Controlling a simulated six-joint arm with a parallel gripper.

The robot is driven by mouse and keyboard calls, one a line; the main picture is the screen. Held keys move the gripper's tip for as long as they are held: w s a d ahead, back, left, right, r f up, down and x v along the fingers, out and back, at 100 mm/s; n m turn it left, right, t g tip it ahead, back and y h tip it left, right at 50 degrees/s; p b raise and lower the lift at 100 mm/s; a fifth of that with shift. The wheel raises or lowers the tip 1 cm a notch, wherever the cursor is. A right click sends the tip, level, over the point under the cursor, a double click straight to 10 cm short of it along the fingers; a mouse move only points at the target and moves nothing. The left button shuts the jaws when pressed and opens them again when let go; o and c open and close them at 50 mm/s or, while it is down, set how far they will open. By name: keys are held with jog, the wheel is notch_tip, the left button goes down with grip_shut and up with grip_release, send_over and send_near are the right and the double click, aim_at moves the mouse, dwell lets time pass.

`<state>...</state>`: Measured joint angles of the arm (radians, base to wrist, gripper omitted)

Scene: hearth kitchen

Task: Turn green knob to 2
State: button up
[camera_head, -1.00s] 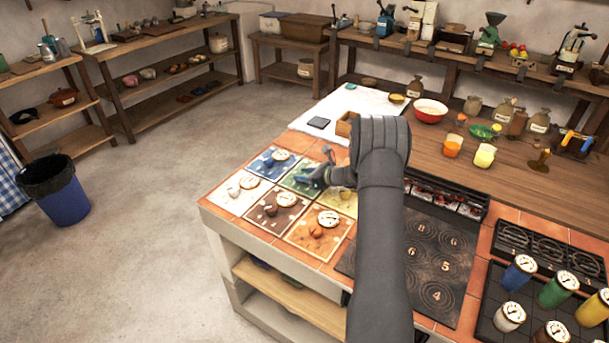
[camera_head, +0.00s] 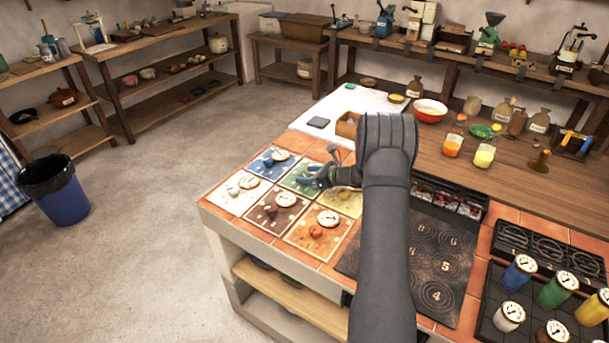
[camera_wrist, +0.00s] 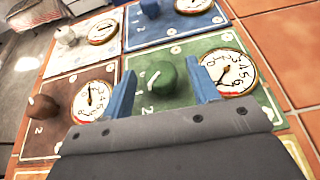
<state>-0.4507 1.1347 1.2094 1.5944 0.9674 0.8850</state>
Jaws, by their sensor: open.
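The green knob (camera_wrist: 166,76) stands on the green panel (camera_wrist: 190,54) in the wrist view, with a white mark on its left side. A dial (camera_wrist: 229,72) with numbers and a needle sits to its right on the same panel. My gripper (camera_wrist: 166,92) is open, its two blue fingers on either side of the knob. Whether the fingers touch the knob cannot be told. In the head view, my gripper (camera_head: 318,174) is over the green panel (camera_head: 297,184), and my arm and hand hide part of it.
Neighbouring panels carry a blue knob (camera_wrist: 151,8), a brown knob (camera_wrist: 42,107) and a white knob (camera_wrist: 66,36), close around the green panel. Bare orange tiles (camera_wrist: 281,40) lie to the right. The stove plate (camera_head: 430,255) is beside the panels in the head view.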

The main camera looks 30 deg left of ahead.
jog(key=v, duration=1.5)
jog(key=shift+d, duration=0.25)
jog(key=x, duration=1.7)
jog(key=shift+a, duration=0.3)
jog(key=shift+d, duration=0.1)
